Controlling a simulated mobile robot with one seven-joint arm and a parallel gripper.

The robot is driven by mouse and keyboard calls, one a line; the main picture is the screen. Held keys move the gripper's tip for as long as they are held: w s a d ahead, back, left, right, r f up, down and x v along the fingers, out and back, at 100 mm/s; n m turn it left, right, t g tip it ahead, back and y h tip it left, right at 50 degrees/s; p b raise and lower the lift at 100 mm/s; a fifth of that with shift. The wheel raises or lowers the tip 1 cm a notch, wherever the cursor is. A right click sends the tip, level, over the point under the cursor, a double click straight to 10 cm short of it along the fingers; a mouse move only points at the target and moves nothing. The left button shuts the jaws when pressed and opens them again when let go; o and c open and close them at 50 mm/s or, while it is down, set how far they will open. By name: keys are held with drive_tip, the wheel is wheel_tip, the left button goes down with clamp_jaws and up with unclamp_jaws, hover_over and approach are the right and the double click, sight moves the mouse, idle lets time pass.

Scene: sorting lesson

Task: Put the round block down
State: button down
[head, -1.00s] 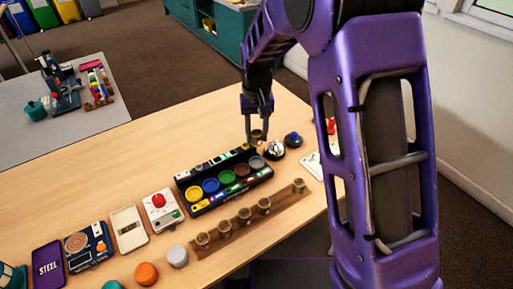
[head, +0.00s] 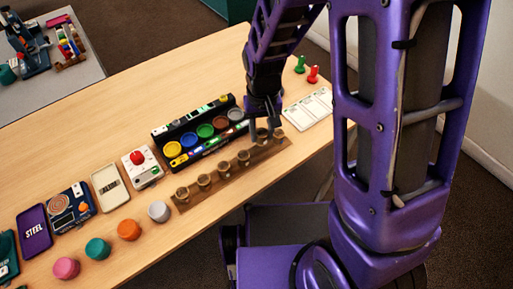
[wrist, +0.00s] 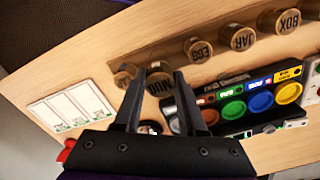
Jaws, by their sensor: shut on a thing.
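My gripper (head: 263,128) is shut on a round block (head: 262,136) at the wooden strip (head: 214,190). In the wrist view, the fingers (wrist: 161,73) close around this block, which reads MUG (wrist: 159,86). It is in the gap between the EGG block (wrist: 200,50) and the block at the strip's end (wrist: 125,74). The end block also shows in the head view (head: 278,136). The JAR block (wrist: 243,38) and BOX block (wrist: 288,21) stand farther along. I cannot tell whether the held block touches the strip.
A black tray (head: 160,133) with coloured round pots lies just behind the strip. A white three-panel card (head: 308,109) and green and red pegs (head: 313,74) are to the right. Loose round blocks, including a grey one (head: 159,211), lie to the left.

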sight(262, 143)
drive_tip(key=shift+f+b, duration=0.45)
drive_tip(key=shift+f, duration=1.95)
drive_tip(key=shift+f, duration=0.15)
drive_tip(key=shift+c, duration=2.4)
unclamp_jaws()
wheel_tip(262, 143, up, 12)
drive_tip(key=p, duration=0.2)
drive_tip(key=shift+p, duration=0.35)
